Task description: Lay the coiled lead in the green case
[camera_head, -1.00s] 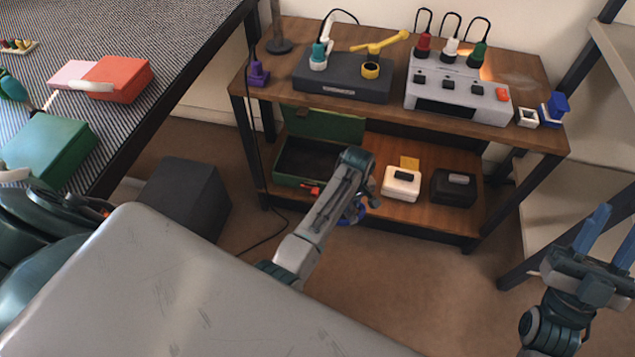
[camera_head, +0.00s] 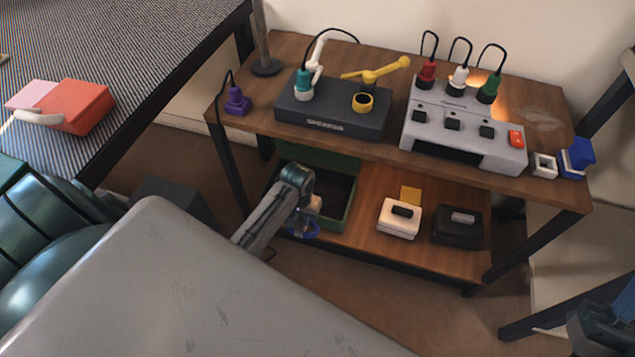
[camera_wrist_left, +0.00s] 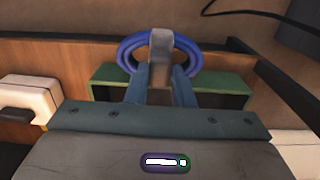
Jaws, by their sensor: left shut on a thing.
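The coiled lead is a blue ring of cable (camera_head: 304,231), partly hidden behind my left wrist in the head view. In the left wrist view the coil (camera_wrist_left: 128,52) shows as a loop of several turns. My left gripper (camera_wrist_left: 160,75) is shut on the coil, with a grey piece between the fingers. The green case (camera_head: 346,207) stands open on the lower shelf, its lid raised at the back. My left gripper and the coil are at its front side, partly covering it. In the wrist view the case (camera_wrist_left: 108,72) shows beyond the coil. My right gripper (camera_head: 605,325) is cut off at the lower right.
A white box (camera_head: 398,222) and a black box (camera_head: 456,232) sit right of the case on the lower shelf (camera_head: 375,250). The upper shelf above carries a dark device (camera_head: 325,115) and a grey plug panel (camera_head: 470,140). A table with red and pink boxes is at left.

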